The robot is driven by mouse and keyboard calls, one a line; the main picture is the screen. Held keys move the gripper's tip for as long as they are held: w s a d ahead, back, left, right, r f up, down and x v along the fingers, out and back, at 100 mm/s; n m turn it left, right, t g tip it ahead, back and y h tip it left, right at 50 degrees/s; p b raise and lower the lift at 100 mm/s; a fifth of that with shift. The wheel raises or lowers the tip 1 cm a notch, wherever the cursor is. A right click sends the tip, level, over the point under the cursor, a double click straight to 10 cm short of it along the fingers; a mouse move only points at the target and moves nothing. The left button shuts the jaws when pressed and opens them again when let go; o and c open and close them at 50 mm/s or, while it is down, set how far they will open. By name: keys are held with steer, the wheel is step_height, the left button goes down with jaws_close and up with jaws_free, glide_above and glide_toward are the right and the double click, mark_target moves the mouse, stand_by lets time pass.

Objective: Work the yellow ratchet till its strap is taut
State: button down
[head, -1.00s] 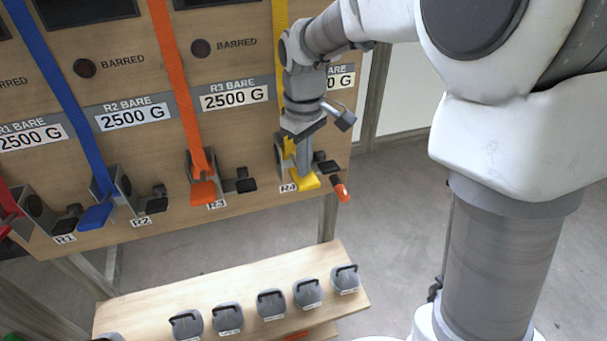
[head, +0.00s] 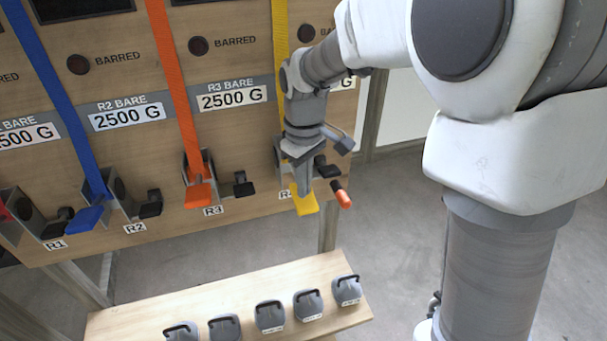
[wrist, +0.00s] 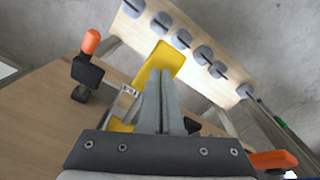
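The yellow ratchet's handle (head: 305,203) sticks out from the board at the right end of the row, tilted down and outward. Its yellow strap (head: 281,40) runs straight up the board, partly behind my arm; I cannot tell its tension. My gripper (head: 303,190) is at the handle, fingers pointing down. In the wrist view the fingers (wrist: 161,75) lie together with no visible gap, their tips over the yellow handle (wrist: 165,58). Whether they touch it is unclear. A black lever with an orange grip (head: 342,195) sits right of the handle, also in the wrist view (wrist: 90,42).
The orange ratchet (head: 199,195) and blue ratchet (head: 90,216) are to the left, each with a black lever beside it. A low wooden bench (head: 130,318) below holds several grey weights. The dark red BARRED lamp (head: 198,46) looks unlit.

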step_height(320, 180, up, 8)
steer(key=p, duration=0.6)
steer(key=shift+w, duration=0.15)
steer(key=shift+r+p, duration=0.15)
steer(key=shift+p, duration=0.15)
step_height(320, 180, up, 6)
steer(key=p, duration=0.4)
steer(key=shift+p, duration=0.35)
steer(key=s+d+r+m+t+b, duration=0.2)
steer(key=s+d+m, duration=0.2)
steer(key=s, duration=0.5)
steer(key=s+d+r+m+t+b, duration=0.2)
steer(key=s+d+m, duration=0.3)
steer(key=s+d, duration=0.3)
steer(key=shift+s+d+r+t, duration=0.15)
steer(key=shift+s+d+t, duration=0.05)
steer(key=shift+s+t, duration=0.65)
